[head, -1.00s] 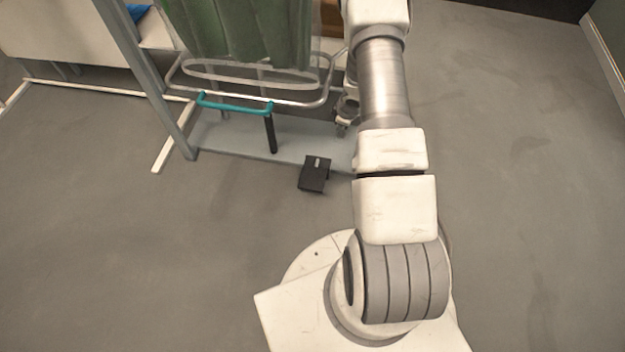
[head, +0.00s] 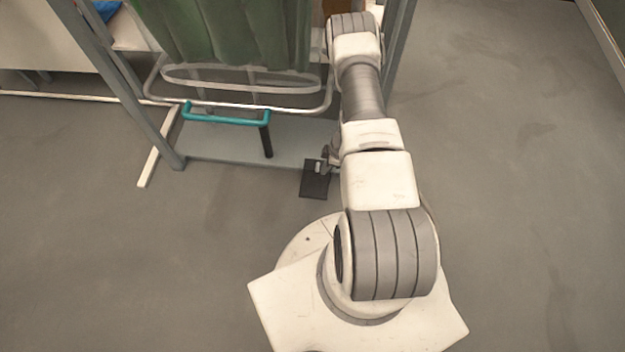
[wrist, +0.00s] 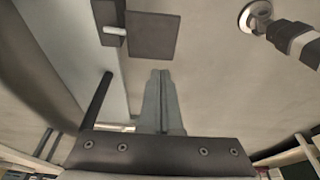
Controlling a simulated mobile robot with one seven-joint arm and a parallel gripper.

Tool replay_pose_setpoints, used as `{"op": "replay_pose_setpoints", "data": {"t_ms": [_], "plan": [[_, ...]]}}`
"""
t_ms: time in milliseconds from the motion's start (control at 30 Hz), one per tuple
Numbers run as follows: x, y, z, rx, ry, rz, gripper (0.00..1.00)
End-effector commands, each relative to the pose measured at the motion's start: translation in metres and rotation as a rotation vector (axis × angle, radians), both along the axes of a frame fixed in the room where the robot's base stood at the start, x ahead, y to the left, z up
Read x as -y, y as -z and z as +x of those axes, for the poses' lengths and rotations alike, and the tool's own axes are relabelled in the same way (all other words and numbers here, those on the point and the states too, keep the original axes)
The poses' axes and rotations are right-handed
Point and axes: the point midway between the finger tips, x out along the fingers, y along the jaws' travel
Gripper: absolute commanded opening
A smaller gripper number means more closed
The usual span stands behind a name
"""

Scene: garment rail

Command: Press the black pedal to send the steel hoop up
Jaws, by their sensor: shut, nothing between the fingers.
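The black pedal (head: 314,184) is a small dark plate with a pale tab, low at the front edge of the rail's grey base. In the wrist view the pedal (wrist: 153,34) lies just beyond my fingertips. My gripper (wrist: 161,73) is shut and empty, pointing towards the pedal; a gap shows between them in the picture, but contact height cannot be judged. In the head view my gripper (head: 330,156) is partly hidden by my arm, at the pedal's right rear.
A teal handle (head: 227,118) and a black post (head: 267,138) stand left of the pedal. Grey uprights (head: 125,95) flank the garment. The base plate (head: 215,148) lies behind the pedal. The floor in front and to the left is clear.

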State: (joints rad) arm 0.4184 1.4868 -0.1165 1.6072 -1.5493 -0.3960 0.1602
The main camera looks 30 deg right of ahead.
Motion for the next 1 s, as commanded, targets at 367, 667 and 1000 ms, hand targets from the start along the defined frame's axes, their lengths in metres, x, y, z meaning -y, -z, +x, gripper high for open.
{"op": "replay_pose_setpoints", "data": {"t_ms": [367, 667, 1000], "plan": [[-0.001, 0.003, -0.003, -0.003, -0.004, 0.006, 0.00], [-0.006, 0.022, -0.001, -0.004, -0.004, 0.006, 0.00], [-0.023, 0.092, 0.011, -0.003, -0.005, 0.007, 0.00]]}}
